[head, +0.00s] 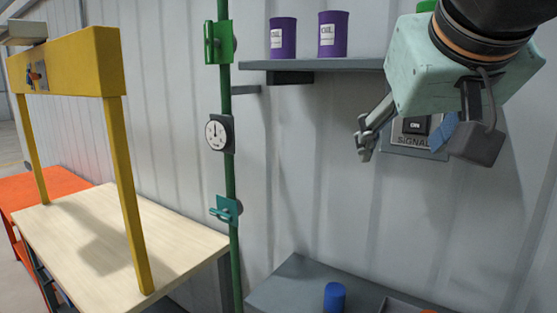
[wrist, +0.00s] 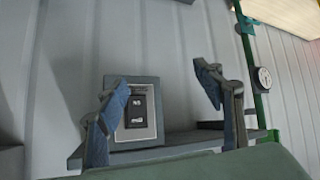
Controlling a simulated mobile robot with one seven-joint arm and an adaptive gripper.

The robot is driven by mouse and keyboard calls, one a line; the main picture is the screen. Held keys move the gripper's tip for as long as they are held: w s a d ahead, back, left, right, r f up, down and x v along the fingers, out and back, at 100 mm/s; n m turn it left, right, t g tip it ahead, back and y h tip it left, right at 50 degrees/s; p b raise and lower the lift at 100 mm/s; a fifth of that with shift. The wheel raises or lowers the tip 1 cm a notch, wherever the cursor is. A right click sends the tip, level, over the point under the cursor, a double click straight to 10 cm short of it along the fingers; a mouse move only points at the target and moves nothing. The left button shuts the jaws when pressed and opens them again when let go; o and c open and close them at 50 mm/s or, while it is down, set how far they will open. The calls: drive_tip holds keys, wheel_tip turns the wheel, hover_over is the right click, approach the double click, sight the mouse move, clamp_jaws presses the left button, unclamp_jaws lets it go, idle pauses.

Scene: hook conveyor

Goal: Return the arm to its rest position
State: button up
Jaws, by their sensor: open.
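My gripper (head: 402,138) is in the upper right of the head view, in front of the wall. Its fingers are spread apart with nothing between them. In the wrist view my gripper (wrist: 163,84) shows two blue-padded fingers, wide open. Behind it is a grey signal switch box (head: 416,146) on the wall, partly hidden by my gripper in the head view. The switch box (wrist: 133,117) also shows in the wrist view, near the left finger, with its black rocker visible. The frames do not show whether anything touches it.
A grey shelf (head: 310,66) with two purple oil cans (head: 283,38) is left of my gripper. A green pipe (head: 230,175) carries a gauge (head: 218,133) and valves. Below is a grey bench (head: 290,283) with a blue cylinder (head: 334,297). A yellow frame (head: 125,190) stands over a wooden table (head: 80,245).

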drive_tip(key=s+a+f+g, duration=0.1)
drive_tip(key=s+f+g, duration=0.1)
drive_tip(key=f, duration=1.3)
drive_tip(key=s+a+f+g+y, duration=0.1)
drive_tip(key=s+f+g, duration=0.1)
drive_tip(key=f, duration=1.4)
drive_tip(key=shift+s+a+y, duration=0.2)
drive_tip(key=shift+s+y, duration=0.1)
drive_tip(key=shift+s, duration=0.4)
drive_tip(key=shift+c, duration=0.6)
